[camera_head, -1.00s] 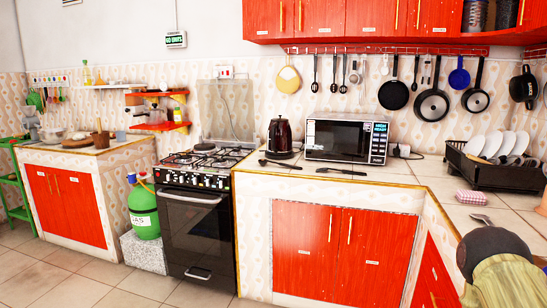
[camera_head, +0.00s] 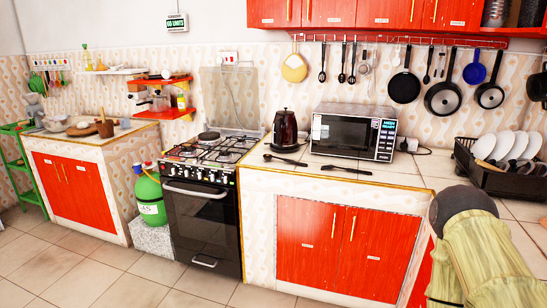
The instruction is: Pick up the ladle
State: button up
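Two dark long-handled utensils lie on the tiled counter: one left of the microwave, by the kettle (camera_head: 285,160), and one in front of the microwave (camera_head: 345,169). Either could be the ladle; their heads are too small to tell. Several more utensils hang from the red rail above, including a dark one with a rounded end (camera_head: 322,72), which may also be a ladle. My gripper is not in view. A yellowish, dark-capped part of my arm fills the lower right and hides part of the right-hand counter.
A dark kettle (camera_head: 285,128) and a microwave (camera_head: 352,134) stand at the back of the counter. A black dish rack (camera_head: 490,180) with plates is at the right. A stove (camera_head: 203,205) stands left of the counter. Floor tiles (camera_head: 95,275) at the front left are clear.

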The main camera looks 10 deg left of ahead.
aim_at(268, 157)
jog(key=z, duration=0.05)
jog(key=i, duration=2.05)
jog(key=u, duration=0.55)
